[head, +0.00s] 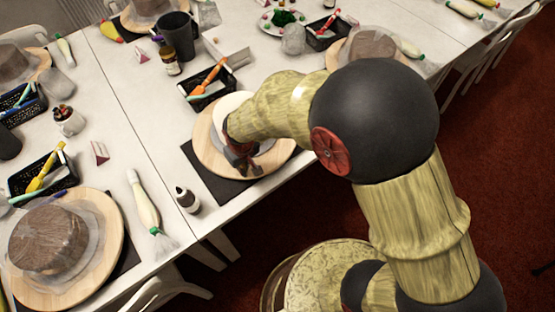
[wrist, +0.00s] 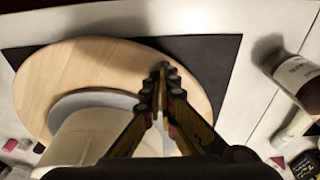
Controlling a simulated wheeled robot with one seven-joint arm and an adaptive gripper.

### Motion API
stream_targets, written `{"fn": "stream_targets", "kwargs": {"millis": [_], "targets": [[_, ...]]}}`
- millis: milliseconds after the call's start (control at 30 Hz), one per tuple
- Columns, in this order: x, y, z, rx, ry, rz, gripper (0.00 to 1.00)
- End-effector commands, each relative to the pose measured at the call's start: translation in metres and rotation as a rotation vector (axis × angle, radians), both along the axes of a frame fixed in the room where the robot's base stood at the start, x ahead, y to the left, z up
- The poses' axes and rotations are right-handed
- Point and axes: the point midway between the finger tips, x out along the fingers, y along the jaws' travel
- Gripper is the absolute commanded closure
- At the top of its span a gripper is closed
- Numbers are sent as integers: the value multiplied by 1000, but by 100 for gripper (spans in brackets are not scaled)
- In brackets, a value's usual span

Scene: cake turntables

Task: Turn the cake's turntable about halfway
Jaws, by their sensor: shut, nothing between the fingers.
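The turntable is a round light-wood board (head: 205,150) on a dark mat near the table's front edge. A white cake (head: 228,104) stands on it, partly hidden by my arm. In the wrist view the board (wrist: 60,75) carries a grey-blue disc (wrist: 85,98) under the pale cake (wrist: 82,138). My gripper (head: 243,172) is over the front part of the board, beside the cake. In the wrist view my gripper (wrist: 163,72) has its fingertips together and empty, over the board near its rim. I cannot tell whether they touch the wood.
A small bottle (head: 187,200) stands left of the mat; it also shows in the wrist view (wrist: 298,75). A black basket of tools (head: 205,92) is behind the turntable. Another board with a brown cake (head: 48,238) is at the front left. The dark mat (head: 208,182) shows around the turntable.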

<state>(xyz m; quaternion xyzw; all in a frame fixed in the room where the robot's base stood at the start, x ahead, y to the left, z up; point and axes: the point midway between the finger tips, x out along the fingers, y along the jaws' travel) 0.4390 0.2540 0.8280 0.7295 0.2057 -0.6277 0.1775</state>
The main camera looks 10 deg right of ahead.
Motion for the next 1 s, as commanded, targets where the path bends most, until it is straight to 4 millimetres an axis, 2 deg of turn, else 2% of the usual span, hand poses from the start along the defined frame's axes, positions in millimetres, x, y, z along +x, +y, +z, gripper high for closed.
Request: {"fn": "stream_targets", "kwargs": {"millis": [100, 300, 767, 1000], "targets": [[1, -18, 1, 1, 0, -5, 100], [2, -42, 1, 0, 1, -3, 100], [3, -49, 0, 0, 0, -1, 100], [14, -77, 0, 1, 0, -5, 100]]}}
